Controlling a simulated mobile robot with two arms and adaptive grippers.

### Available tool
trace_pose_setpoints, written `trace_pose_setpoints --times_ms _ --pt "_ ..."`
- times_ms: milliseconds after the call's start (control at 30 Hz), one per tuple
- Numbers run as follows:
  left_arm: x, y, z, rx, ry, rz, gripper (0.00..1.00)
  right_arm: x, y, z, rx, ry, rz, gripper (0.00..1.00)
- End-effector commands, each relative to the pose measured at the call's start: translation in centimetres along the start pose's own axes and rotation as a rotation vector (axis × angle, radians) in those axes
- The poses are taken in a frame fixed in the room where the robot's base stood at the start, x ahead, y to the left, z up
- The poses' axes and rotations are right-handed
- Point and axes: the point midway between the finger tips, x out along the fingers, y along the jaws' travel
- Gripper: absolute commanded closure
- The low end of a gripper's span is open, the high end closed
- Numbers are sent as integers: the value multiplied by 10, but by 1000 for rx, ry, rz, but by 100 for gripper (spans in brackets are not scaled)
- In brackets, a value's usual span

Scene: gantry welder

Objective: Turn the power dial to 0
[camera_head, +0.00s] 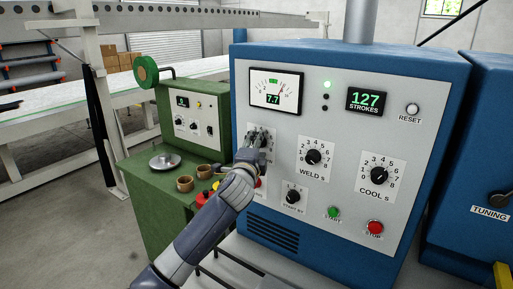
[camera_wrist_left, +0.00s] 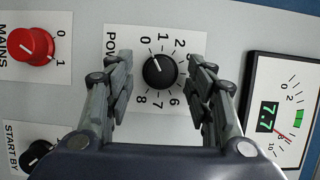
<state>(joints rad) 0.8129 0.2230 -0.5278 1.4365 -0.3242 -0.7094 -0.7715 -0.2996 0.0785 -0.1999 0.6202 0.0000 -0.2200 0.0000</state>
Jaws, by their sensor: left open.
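The power dial (camera_wrist_left: 160,72) is a round black knob on a white plate with numbers, its label partly hidden. Its white mark points up-left in the left wrist view, towards the 0. My left gripper (camera_wrist_left: 161,72) is open, with one finger on each side of the dial. I cannot tell whether the fingers touch it. In the head view my left gripper (camera_head: 259,137) is at the blue machine's panel and hides most of this dial. The meter (camera_head: 275,91) above reads 7.7. My right gripper is not in view.
The red MAINS knob (camera_wrist_left: 34,45) and the black START BY knob (camera_wrist_left: 38,155) are close by. The WELD dial (camera_head: 313,157), COOL dial (camera_head: 379,175), green start button (camera_head: 333,212) and red stop button (camera_head: 375,227) share the panel. A green cabinet (camera_head: 142,190) stands at left.

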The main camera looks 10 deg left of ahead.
Motion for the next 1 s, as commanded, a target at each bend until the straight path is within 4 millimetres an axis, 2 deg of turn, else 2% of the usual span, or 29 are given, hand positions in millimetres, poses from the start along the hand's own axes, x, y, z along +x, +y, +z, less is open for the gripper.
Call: trace_pose_setpoints --times_ms 267,367,800,1000 --pt "-9 0 0 1 0 -1 51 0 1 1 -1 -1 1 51" --pt "-20 1 0 1 1 0 51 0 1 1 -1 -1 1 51" --pt "-95 1 0 1 1 1 51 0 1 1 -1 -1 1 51" --pt "-115 1 0 0 0 0 51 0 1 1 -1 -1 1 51"
